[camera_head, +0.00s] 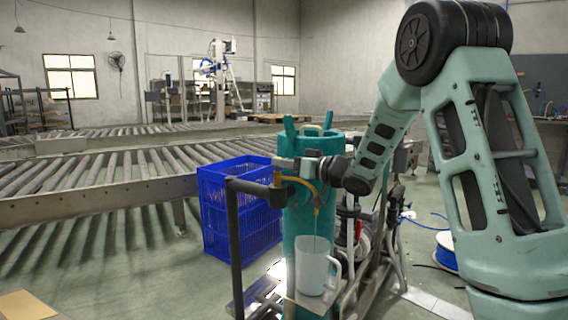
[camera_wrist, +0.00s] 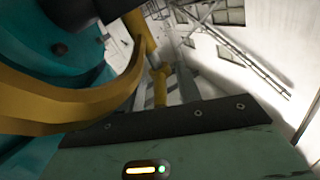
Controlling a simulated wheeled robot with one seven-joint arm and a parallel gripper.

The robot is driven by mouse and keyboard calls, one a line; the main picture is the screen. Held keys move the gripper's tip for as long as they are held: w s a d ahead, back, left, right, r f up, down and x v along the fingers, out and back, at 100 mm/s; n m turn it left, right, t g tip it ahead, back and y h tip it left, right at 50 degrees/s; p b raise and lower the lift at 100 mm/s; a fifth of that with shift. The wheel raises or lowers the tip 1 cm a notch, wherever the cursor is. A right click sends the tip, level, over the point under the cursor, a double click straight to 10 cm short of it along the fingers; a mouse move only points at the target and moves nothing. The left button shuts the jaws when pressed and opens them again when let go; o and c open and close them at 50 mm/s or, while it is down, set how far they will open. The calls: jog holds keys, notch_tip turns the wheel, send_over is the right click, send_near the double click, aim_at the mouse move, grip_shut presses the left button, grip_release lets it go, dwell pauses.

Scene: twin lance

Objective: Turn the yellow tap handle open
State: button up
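A teal tank (camera_head: 300,228) stands upright in the middle of the head view. The yellow tap (camera_head: 303,184) is on its front, and its curved yellow handle fills the left of the wrist view (camera_wrist: 70,108). A white mug (camera_head: 311,267) stands upright below the tap. A thin pale line, which looks like a stream of water, runs from the tap down to the mug. My gripper (camera_head: 308,168) is at the tap, close to the handle. Its fingers are dark and small in the head view, so I cannot tell whether they are open or touching the handle.
A blue crate (camera_head: 240,208) stands behind the tank to the left. A dark metal post (camera_head: 235,250) rises just left of the tank. Roller conveyors (camera_head: 110,185) run across the left. A blue-rimmed cable reel (camera_head: 446,250) is on the floor at right.

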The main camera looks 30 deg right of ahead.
jog(key=p+v, duration=0.2)
jog(key=v, duration=1.4)
jog(key=shift+s, duration=0.3)
jog(key=shift+d, duration=0.15)
